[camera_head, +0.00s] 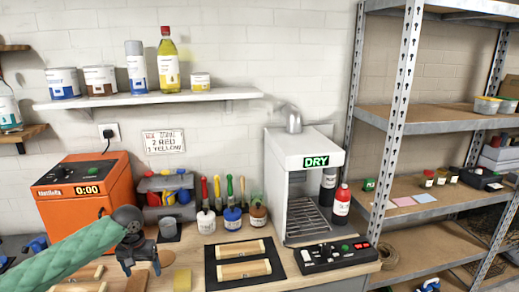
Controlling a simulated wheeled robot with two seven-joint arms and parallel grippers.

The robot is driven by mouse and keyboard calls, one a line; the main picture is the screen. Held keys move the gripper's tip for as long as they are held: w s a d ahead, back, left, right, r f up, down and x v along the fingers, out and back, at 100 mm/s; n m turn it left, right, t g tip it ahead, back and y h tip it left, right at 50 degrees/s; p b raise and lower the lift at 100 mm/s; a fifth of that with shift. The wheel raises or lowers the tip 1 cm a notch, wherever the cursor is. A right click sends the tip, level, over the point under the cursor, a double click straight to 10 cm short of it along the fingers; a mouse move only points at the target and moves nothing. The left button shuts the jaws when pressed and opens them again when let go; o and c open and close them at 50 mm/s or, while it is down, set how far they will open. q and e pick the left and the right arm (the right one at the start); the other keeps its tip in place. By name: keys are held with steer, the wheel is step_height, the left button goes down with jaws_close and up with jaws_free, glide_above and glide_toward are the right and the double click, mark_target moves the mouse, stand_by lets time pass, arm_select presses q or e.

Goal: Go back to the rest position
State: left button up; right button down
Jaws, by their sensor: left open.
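My left gripper (141,264) hangs in the lower left, on the arm in a green quilted sleeve from the left. Its fingers point down and are apart, with nothing seen between them. It is above the bench top (196,256), in front of the orange oven (88,200) and left of the black mat. How high it is above the bench I cannot tell. My right gripper is not in view.
Two wooden pieces lie on a black mat (212,286). A white machine marked DRY (303,162) stands behind a black button panel (335,256). Small paint pots (232,218) line the back. A wall shelf (150,99) holds cans; metal shelving (430,123) stands right.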

arm_select(q)
steer(key=s+d+f+m+t+h, duration=0.1)
steer(key=s+d+f+m, duration=0.1)
steer(key=s+d+f, duration=0.65)
steer(key=s+d+f+m+t+h, duration=0.15)
steer(key=s+d+f, duration=0.35)
steer(key=d, duration=0.6)
steer(key=s+a+f+y, duration=0.1)
steer(key=s+a+y, duration=0.1)
steer(key=s, duration=2)
steer(key=s+b+x, duration=0.1)
steer(key=s+x, duration=0.1)
steer(key=x, duration=1.1)
steer(key=s+d+f+b+x, duration=0.1)
steer(key=s+x, duration=0.1)
steer(key=x, duration=1.2)
steer(key=s+f, duration=0.4)
steer(key=f, duration=0.8)
steer(key=s+f, duration=0.4)
steer(key=f, duration=0.8)
steer(key=shift+s+g+b, duration=0.3)
steer(key=shift+g+b, duration=0.15)
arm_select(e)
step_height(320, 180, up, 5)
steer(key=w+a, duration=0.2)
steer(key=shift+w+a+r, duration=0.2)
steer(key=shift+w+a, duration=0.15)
